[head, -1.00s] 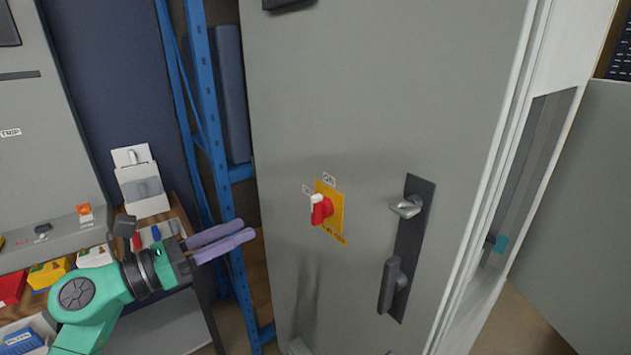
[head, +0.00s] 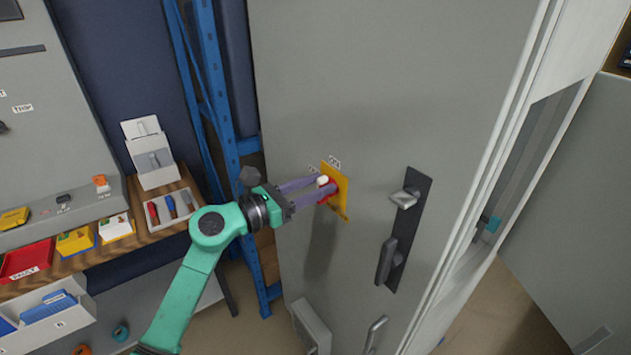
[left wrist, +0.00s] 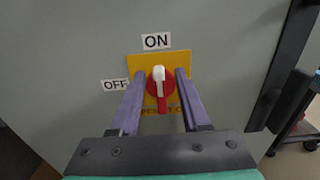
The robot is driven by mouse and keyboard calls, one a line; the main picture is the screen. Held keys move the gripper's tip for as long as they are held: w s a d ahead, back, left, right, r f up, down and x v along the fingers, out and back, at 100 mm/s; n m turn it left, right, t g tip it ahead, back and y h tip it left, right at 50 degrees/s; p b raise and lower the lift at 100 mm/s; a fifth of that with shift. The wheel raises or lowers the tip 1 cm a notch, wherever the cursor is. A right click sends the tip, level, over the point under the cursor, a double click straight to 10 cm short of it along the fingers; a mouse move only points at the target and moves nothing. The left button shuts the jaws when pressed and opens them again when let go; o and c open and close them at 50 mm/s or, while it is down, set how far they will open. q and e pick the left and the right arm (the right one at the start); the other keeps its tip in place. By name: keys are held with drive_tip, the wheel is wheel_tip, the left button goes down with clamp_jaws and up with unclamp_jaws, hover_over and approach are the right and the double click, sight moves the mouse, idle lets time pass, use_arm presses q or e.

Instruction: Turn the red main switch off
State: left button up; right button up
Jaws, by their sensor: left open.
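The red main switch (left wrist: 160,91) sits on a yellow plate (left wrist: 142,68) on the grey cabinet door. Its white-tipped handle stands upright, pointing at the ON label (left wrist: 156,41); the OFF label (left wrist: 115,85) is to its left. My left gripper (left wrist: 160,75) is open, with one purple finger on each side of the switch; I cannot tell whether they touch it. In the head view the left gripper (head: 316,187) reaches the yellow plate (head: 344,190) and partly hides the red switch (head: 326,196). My right gripper is not in view.
A black handle plate (head: 408,225) with levers is on the door right of the switch. A blue rack post (head: 217,100) stands left of the cabinet. A wooden shelf (head: 160,223) with small bins and tools is at the left.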

use_arm(q)
drive_tip(key=shift+w, duration=0.1)
clamp_jaws()
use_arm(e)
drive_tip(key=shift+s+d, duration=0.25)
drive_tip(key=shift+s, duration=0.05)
